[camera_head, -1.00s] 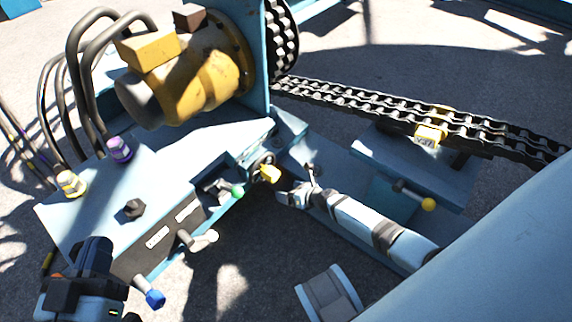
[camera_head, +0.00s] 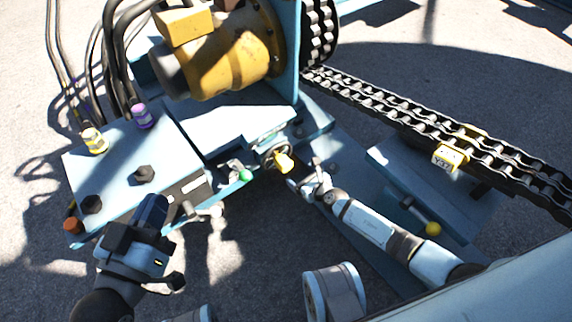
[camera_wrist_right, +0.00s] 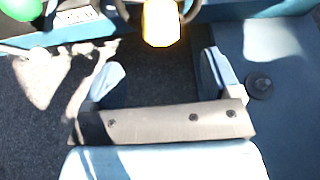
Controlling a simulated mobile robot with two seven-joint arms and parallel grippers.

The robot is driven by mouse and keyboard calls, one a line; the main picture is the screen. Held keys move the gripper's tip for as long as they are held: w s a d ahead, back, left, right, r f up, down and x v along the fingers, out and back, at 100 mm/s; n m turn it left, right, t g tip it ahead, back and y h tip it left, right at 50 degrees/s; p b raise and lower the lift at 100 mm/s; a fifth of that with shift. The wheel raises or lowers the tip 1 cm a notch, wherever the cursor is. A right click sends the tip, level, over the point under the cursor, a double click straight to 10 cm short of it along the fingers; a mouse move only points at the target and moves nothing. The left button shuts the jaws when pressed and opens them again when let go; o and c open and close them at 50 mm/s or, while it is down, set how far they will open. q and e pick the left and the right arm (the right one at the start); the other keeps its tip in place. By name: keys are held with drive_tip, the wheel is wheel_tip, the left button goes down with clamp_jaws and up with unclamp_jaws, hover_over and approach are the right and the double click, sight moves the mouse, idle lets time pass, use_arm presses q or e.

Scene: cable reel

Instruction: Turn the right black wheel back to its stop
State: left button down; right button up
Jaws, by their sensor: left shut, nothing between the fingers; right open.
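The right black wheel (camera_head: 270,152) is a small handwheel with a yellow handle (camera_head: 284,163) on the blue machine's side. In the right wrist view, its dark rim (camera_wrist_right: 188,12) and yellow handle (camera_wrist_right: 161,24) are at the top, partly cut off. My right gripper (camera_head: 304,176) is open, just right of and below the handle in the head view. In the wrist view its fingers (camera_wrist_right: 160,78) are spread, with the handle ahead of the gap and nothing between them. My left gripper (camera_head: 152,212) is shut and empty, in front of the control box.
The control box (camera_head: 110,160) carries yellow and purple caps and black knobs (camera_head: 144,174). A green-knobbed lever (camera_head: 243,175) is just left of the wheel. A yellow-knobbed lever (camera_head: 432,229) and chain (camera_head: 400,112) are at the right. My left gripper covers part of the box's front.

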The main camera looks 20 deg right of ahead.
sight(288, 166)
drive_tip(key=b+x, duration=0.1)
drive_tip(key=x, duration=0.1)
drive_tip(key=b+x, duration=0.1)
drive_tip(key=x, duration=0.1)
drive_tip(key=b+x, duration=0.1)
drive_tip(key=x, duration=0.1)
drive_tip(key=shift+f, duration=0.35)
drive_tip(key=b+x, duration=0.2)
drive_tip(key=x, duration=0.1)
drive_tip(key=shift+w+a, duration=0.1)
drive_tip(key=shift+w, duration=0.15)
drive_tip(key=shift+w+a+f, duration=0.1)
drive_tip(key=shift+w, duration=0.35)
use_arm(q)
drive_tip(key=f+m, duration=0.1)
drive_tip(key=w+f, duration=0.1)
drive_tip(key=f+m, duration=0.1)
drive_tip(key=f, duration=0.1)
drive_tip(key=shift+w+a+m+g, duration=0.3)
drive_tip(key=shift+a+g, duration=0.05)
drive_tip(key=shift+g, duration=0.05)
